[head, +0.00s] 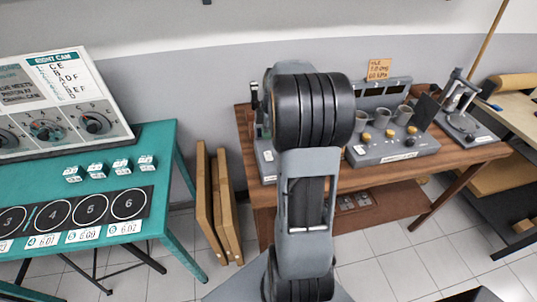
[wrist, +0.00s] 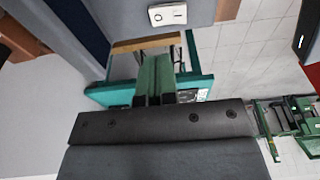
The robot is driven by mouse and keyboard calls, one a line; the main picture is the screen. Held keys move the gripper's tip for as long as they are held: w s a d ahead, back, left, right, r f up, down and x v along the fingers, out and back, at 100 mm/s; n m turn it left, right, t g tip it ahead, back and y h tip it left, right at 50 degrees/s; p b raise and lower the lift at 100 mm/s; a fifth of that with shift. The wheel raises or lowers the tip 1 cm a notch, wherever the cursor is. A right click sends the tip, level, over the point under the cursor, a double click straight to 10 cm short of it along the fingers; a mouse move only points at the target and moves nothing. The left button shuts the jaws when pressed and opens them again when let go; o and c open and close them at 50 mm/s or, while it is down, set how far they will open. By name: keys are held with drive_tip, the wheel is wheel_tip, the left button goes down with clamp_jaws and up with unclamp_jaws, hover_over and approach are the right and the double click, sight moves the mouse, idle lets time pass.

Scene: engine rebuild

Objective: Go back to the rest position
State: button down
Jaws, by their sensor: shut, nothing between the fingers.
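In the wrist view my gripper (wrist: 155,68) shows as two green fingers side by side, closed together with nothing between them. The fingers stick out from a dark block and are clear of any object I can make out. In the head view my arm stands upright in the middle, and my gripper is hidden or out of frame there.
A teal table (head: 155,200) with a tilted dial panel (head: 60,105) and several small teal boxes is at left. A wooden bench (head: 450,158) with a grey gauge unit (head: 390,148) stands behind my arm. Flat brown panels (head: 212,205) lean between them. Tiled floor shows at front right.

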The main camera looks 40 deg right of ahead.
idle(0.3)
drive_tip(key=m, duration=0.2)
drive_tip(key=shift+d+f+m, duration=0.1)
drive_tip(key=shift+m, duration=0.2)
drive_tip(key=s+m, duration=0.1)
drive_tip(key=m, duration=0.1)
drive_tip(key=s+a+f+m, duration=0.1)
drive_tip(key=m, duration=0.1)
drive_tip(key=shift+f+m, duration=0.15)
drive_tip(key=shift+m, duration=0.25)
drive_tip(key=s+a+r+m+t, duration=0.2)
drive_tip(key=s+a+r, duration=0.2)
drive_tip(key=a, duration=0.5)
drive_tip(key=s+a+r+m+t+h, duration=0.1)
drive_tip(key=s+a+r+m, duration=0.2)
drive_tip(key=s+a, duration=0.3)
drive_tip(key=a+r, duration=0.1)
drive_tip(key=a, duration=0.3)
drive_tip(key=shift+s+a+m+t+h, duration=0.2)
drive_tip(key=shift+a+m+t+h, duration=0.1)
drive_tip(key=shift+t, duration=0.1)
